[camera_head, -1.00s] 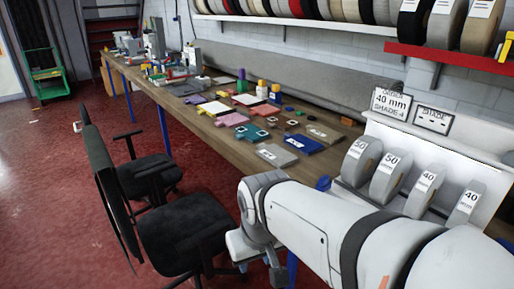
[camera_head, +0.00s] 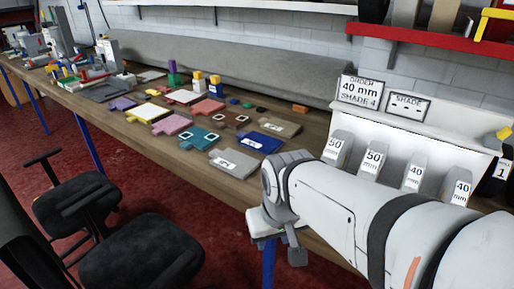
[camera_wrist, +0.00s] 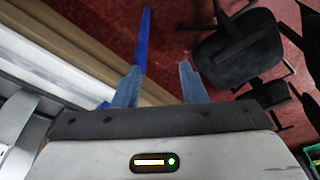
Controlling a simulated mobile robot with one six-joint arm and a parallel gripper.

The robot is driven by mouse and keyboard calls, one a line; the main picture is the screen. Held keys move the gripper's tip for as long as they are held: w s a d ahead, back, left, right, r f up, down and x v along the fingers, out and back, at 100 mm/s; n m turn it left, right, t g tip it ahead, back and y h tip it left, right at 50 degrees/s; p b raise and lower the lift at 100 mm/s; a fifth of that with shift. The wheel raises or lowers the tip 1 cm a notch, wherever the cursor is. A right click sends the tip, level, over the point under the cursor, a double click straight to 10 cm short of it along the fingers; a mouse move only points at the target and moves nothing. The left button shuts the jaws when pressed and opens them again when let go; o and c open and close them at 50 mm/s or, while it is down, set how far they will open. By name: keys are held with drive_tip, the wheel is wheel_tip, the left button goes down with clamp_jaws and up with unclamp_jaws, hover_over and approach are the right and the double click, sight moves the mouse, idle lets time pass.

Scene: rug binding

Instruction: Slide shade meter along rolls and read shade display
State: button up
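Several grey rolls sit in a row in a white rack (camera_head: 440,135). Their labels read 50 mm on the left roll (camera_head: 334,150), 50 on the second (camera_head: 371,163), 40 mm on the third (camera_head: 413,178) and 40 mm on the fourth (camera_head: 459,190). The shade display (camera_head: 408,105) above them shows only dashes. An order card (camera_head: 360,91) reads 40 mm, shade 4. I cannot make out a shade meter for certain. My gripper (camera_wrist: 159,84) is open and empty, its fingers apart over the floor beside the table edge. In the head view my arm hides part of the rolls' front.
The wooden table (camera_head: 200,178) carries coloured sample pieces, including a blue one (camera_head: 259,141) and a grey one (camera_head: 235,163). A small yellow object (camera_head: 504,132) is at the rack's right end. A black chair (camera_head: 148,255) stands in front. A red shelf (camera_head: 430,42) hangs above.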

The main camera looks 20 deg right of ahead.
drive_tip(key=w+d+m+g+p, duration=0.1)
drive_tip(key=w+d+m+p, duration=0.1)
drive_tip(key=w+d, duration=0.3)
drive_tip(key=w+d+r+m+p, duration=0.1)
drive_tip(key=w+d+m+p, duration=0.2)
drive_tip(key=w, duration=0.4)
drive_tip(key=w+d+r+m+g+p, duration=0.1)
drive_tip(key=w+d+m+p, duration=0.2)
drive_tip(key=w+d+m, duration=0.2)
drive_tip(key=shift+w+d+r+g, duration=0.15)
drive_tip(key=shift+w+d+g, duration=0.15)
drive_tip(key=shift+w+d, duration=0.75)
drive_tip(key=shift+d+f, duration=0.15)
drive_tip(key=shift+f, duration=0.15)
wheel_tip(320, 180, down, 7)
drive_tip(key=shift+f+p, duration=0.2)
drive_tip(key=shift+p, duration=0.2)
drive_tip(key=shift+c, duration=0.6)
clamp_jaws()
